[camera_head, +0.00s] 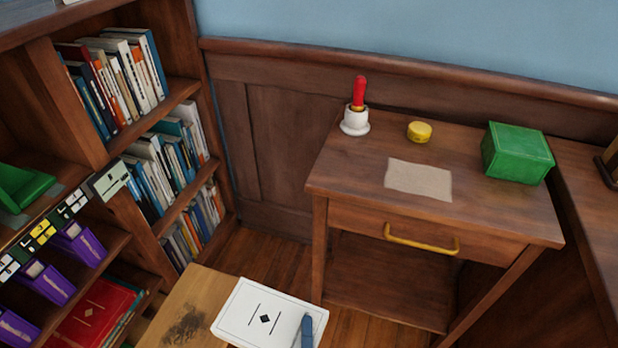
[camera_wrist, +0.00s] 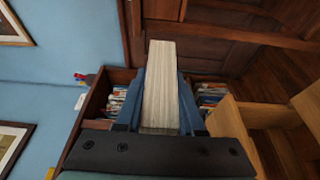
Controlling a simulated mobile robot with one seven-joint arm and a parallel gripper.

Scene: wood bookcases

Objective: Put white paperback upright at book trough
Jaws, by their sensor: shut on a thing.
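The white paperback (camera_head: 262,312) shows at the bottom of the head view, its cover with a black diamond and two lines facing up. My gripper (camera_head: 306,330) is shut on it, with one blue finger visible over the cover. In the wrist view the book's page edges (camera_wrist: 160,85) stand between the two blue fingers of my gripper (camera_wrist: 161,98). A green, angled holder (camera_head: 22,187) at the left edge of the head view looks like the book trough. It is partly cut off, and I see no book in its visible part.
A light wood surface (camera_head: 180,308) lies beside and partly behind the book; contact is unclear. The bookcase (camera_head: 90,135) holds books and purple bins (camera_head: 80,243).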

